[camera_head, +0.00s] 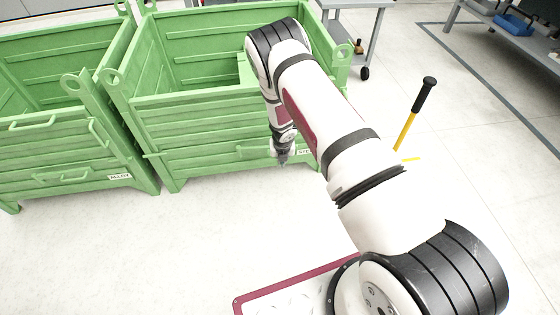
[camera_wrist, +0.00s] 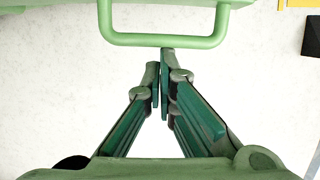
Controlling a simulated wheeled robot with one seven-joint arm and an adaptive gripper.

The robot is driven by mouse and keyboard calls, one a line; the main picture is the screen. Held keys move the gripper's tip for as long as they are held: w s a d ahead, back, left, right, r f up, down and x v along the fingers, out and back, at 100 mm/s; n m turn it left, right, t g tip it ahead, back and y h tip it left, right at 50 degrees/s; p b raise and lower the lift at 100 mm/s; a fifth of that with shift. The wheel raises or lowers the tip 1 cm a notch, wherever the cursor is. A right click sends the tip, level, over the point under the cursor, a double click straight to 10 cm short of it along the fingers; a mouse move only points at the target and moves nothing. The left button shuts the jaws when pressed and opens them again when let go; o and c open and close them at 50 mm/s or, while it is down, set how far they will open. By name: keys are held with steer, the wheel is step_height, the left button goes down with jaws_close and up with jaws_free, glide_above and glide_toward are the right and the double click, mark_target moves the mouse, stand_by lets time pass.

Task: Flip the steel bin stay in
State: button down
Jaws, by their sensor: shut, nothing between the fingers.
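The steel bin (camera_head: 190,115) is the right-hand green bin, with a label partly hidden behind my arm at its front right. My gripper (camera_head: 283,160) hangs pointing down at the bin's front right, near the label. In the wrist view my gripper (camera_wrist: 161,75) is shut and empty, its fingertips close together. A green bar loop (camera_wrist: 163,40) lies just beyond the fingertips there, with a small part of its lower bar close to them. I cannot tell whether they touch. The stay cannot be told for certain from other bars; my arm covers the bin's right front.
A second green bin (camera_head: 60,150), labelled alloy, stands close on the left. A yellow post with a black grip (camera_head: 410,115) stands to the right. A grey wheeled table (camera_head: 370,25) is behind. The pale floor in front of the bins is clear.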

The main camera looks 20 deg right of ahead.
steer(key=shift+w+d+n+p, duration=0.7)
steer(key=shift+w+p, duration=0.1)
steer(key=shift+w, duration=0.2)
steer(key=shift+w+r, duration=0.1)
